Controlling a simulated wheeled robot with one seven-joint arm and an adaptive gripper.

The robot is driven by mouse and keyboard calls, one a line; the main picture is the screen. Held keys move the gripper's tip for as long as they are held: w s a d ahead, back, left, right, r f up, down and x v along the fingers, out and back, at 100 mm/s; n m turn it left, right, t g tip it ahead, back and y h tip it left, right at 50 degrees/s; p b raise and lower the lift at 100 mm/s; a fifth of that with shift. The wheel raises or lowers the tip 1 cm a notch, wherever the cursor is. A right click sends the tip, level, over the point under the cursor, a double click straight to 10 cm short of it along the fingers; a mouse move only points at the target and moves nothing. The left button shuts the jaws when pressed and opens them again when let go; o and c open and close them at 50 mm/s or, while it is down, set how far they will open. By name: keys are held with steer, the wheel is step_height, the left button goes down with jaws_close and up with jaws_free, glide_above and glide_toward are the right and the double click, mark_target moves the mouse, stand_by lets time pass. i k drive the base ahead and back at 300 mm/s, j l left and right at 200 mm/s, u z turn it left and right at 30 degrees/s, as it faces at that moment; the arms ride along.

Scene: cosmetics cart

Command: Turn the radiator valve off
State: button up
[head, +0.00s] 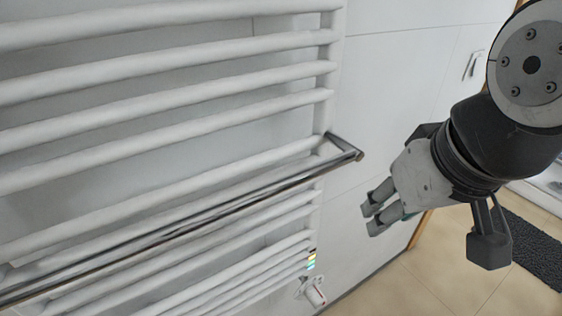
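The radiator valve (315,294) is a small white knob with a reddish mark, low on the wall side at the bottom edge of the head view. It sits by the lower right end of the white towel radiator (160,87). My gripper (371,219) is to the right of the radiator, above and right of the valve in the picture and apart from it. Its fingers point down and left. Nothing shows between them, but the angle hides how far apart they are.
A metal towel rail (190,222) juts out from the radiator, its corner left of my gripper. A coloured strip (311,260) is on the radiator above the valve. White panels stand behind. The tiled floor (440,275) is open at right, with a dark mat (535,250).

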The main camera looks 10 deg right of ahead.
mark_target(314, 295)
steer(key=j+z, duration=0.15)
steer(key=j, duration=0.15)
steer(key=k+j+z, duration=0.15)
steer(key=j, duration=0.15)
steer(key=k+j+z, duration=0.15)
steer(key=j, duration=0.15)
steer(key=k+j, duration=0.1)
steer(key=j, duration=0.2)
steer(key=k+j, duration=0.1)
steer(key=j, duration=0.25)
steer(key=k+j+z, duration=0.1)
steer(key=j, duration=0.2)
steer(key=i+j, duration=0.15)
steer(key=j, duration=0.1)
